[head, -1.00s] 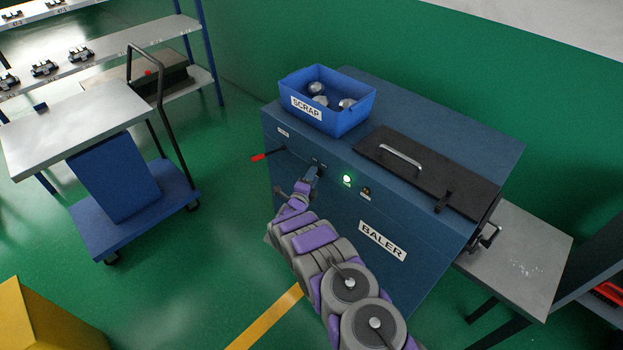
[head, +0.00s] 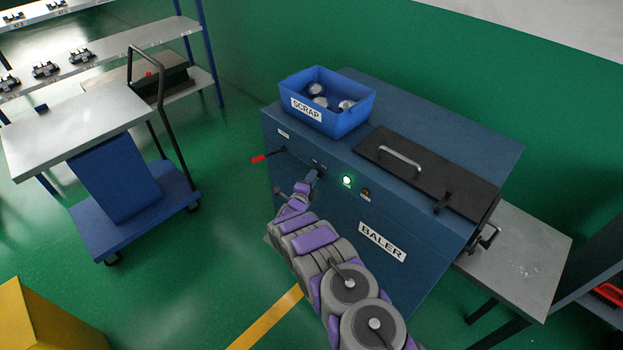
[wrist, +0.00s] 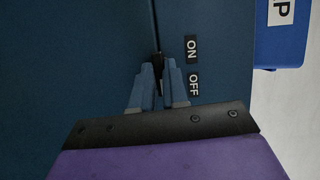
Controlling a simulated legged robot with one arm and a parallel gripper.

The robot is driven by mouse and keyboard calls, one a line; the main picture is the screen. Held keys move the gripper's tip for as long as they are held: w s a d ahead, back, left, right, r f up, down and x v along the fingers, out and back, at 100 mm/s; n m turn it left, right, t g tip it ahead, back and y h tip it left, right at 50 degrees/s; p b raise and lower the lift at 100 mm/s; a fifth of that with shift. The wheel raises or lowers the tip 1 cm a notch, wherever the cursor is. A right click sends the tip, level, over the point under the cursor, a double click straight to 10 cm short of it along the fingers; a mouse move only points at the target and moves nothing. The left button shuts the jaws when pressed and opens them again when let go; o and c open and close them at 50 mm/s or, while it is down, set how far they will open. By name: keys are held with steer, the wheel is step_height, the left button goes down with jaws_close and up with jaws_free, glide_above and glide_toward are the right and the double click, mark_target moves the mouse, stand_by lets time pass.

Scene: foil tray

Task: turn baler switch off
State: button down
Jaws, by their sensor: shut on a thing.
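The blue baler (head: 330,225) stands at the middle right in the head view, with a lit green lamp (head: 347,181) on its front. My gripper (head: 312,176) is at the baler's front panel, left of the lamp. In the wrist view my gripper (wrist: 160,80) has its two fingers shut on a small dark switch (wrist: 158,62). The switch is mostly hidden between the fingers. The ON label (wrist: 191,46) and the OFF label (wrist: 194,84) are beside it on the panel, and the fingertips reach roughly between them.
A blue SCRAP bin (head: 340,122) holding several metal pieces sits on the baler. A red-tipped lever (head: 259,158) sticks out left of my gripper. A black lid (head: 425,172) with a handle lies on top. A blue cart (head: 130,205) stands left, with open floor between.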

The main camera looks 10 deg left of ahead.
steer(key=shift+a+n+g+h+p, duration=0.2)
steer(key=shift+n+g, duration=0.55)
steer(key=shift+n, duration=0.75)
steer(key=shift+d+n+g+h+p, duration=0.1)
steer(key=shift+n+g+h, duration=0.25)
steer(key=shift+n+g, duration=0.8)
steer(key=shift+a+n+g+h+p, duration=0.15)
steer(key=shift+n+g+h, duration=0.2)
steer(key=shift+n, duration=1.5)
steer(key=shift+d, duration=0.1)
steer(key=c, duration=1.4)
jaws_free()
steer(key=shift+o, duration=1.3)
steer(key=shift+r, duration=0.1)
steer(key=p+v, duration=0.3)
steer(key=v, duration=1.4)
